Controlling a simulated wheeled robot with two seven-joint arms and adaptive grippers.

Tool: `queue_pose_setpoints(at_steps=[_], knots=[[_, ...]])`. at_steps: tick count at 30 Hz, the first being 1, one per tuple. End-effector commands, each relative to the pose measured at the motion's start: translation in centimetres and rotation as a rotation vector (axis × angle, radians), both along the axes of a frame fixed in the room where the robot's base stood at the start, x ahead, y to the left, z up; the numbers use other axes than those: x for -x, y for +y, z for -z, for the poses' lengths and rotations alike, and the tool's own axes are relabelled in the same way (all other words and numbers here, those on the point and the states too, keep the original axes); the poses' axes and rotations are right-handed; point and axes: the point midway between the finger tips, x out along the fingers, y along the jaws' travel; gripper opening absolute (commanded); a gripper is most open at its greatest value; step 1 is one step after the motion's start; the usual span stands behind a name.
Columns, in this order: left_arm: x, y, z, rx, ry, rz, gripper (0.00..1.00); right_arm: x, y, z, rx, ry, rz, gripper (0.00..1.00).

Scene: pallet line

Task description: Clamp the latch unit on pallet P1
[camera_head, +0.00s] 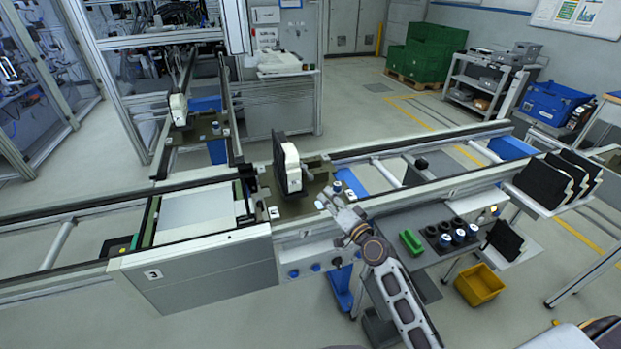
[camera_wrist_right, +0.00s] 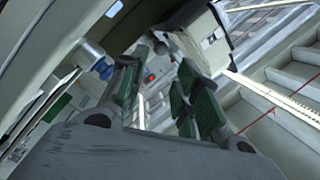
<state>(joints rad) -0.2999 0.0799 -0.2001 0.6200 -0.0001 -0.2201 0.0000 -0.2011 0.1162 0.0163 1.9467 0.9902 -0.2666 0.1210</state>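An upright unit with a black plate and a white body (camera_head: 292,168) stands on a dark olive pallet (camera_head: 295,207) on the line; I take it for the latch unit, though no P1 label is readable. A blue-topped knob (camera_head: 337,187) sits at the pallet's right side. A blue-and-silver knob (camera_wrist_right: 100,66) shows in the right wrist view. My right gripper (camera_head: 327,201) is beside the pallet's front right, at the rail. In the right wrist view, its green-padded fingers (camera_wrist_right: 158,95) are apart with nothing between them. My left gripper is not in view.
A second pallet (camera_head: 203,131) with a white unit (camera_head: 178,109) stands on the far branch line. A white plate (camera_head: 196,211) lies left of the near pallet. A side shelf holds a green tray (camera_head: 411,242) and several blue-topped parts (camera_head: 458,237). A yellow bin (camera_head: 479,286) is below.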

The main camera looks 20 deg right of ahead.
Motion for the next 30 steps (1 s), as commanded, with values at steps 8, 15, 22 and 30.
queue_pose_setpoints(at_steps=[8, 15, 22, 30], knots=[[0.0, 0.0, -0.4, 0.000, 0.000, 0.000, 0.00, -2.1, 0.5, -0.1, -0.001, -0.001, -0.001, 0.32], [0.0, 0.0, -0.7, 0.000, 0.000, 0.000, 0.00, -4.0, 1.0, -0.2, 0.000, -0.001, -0.001, 0.32], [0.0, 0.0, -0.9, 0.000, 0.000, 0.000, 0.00, -5.8, 1.4, -0.1, -0.001, -0.001, -0.001, 0.32], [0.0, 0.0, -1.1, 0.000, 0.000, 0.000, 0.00, -7.9, 1.9, -0.1, -0.001, 0.000, -0.001, 0.32]])
